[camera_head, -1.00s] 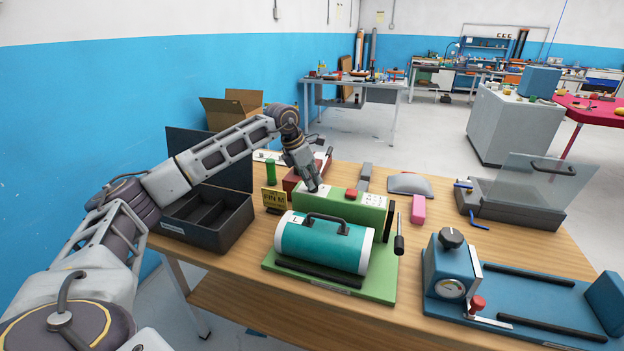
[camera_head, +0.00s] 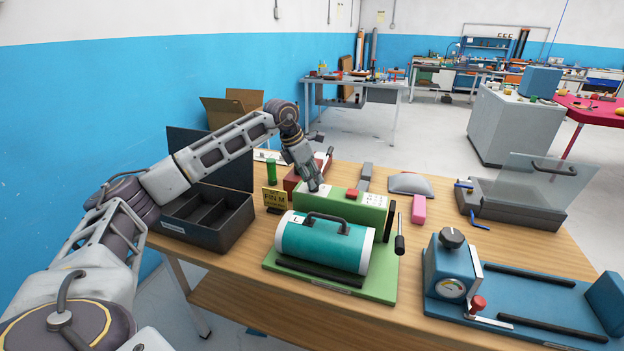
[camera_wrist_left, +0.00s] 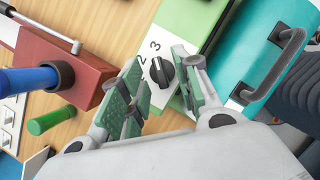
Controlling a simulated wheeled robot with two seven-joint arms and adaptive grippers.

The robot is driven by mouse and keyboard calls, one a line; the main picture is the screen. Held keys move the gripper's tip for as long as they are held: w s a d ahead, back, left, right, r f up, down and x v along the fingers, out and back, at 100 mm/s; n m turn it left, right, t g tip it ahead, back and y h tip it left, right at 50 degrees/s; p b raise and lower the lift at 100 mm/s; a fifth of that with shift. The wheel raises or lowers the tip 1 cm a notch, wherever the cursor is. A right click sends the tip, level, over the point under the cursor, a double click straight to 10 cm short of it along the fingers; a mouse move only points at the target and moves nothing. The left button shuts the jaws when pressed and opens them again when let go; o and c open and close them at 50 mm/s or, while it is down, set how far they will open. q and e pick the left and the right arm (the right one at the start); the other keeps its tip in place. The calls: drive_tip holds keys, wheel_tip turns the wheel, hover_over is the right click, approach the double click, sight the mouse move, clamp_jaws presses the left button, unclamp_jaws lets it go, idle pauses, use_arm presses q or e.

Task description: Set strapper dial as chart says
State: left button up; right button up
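The green strapper (camera_head: 347,207) stands at the back of a green base on the wooden table. In the left wrist view its black dial knob (camera_wrist_left: 162,72) sits on a white plate with the numerals 2 and 3 legible; the pointer's exact setting is unclear. My left gripper (camera_head: 316,188) is over the strapper's left end. In the left wrist view the gripper (camera_wrist_left: 158,88) is open, with its green-padded fingers on either side of the knob; contact is unclear. A yellow sign reading "FIN M" (camera_head: 274,198) stands left of the strapper. My right gripper is not in view.
A teal cylinder (camera_head: 322,243) with a handle lies in front of the strapper. An open dark box (camera_head: 207,222) is at left. A blue gauge machine (camera_head: 450,267) and a grey machine with a clear lid (camera_head: 515,203) are at right. A red block (camera_wrist_left: 62,68) is beside the gripper.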

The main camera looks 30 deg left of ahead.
use_arm(q)
drive_tip(key=v, duration=1.1)
drive_tip(key=shift+f, duration=0.15)
idle(0.4)
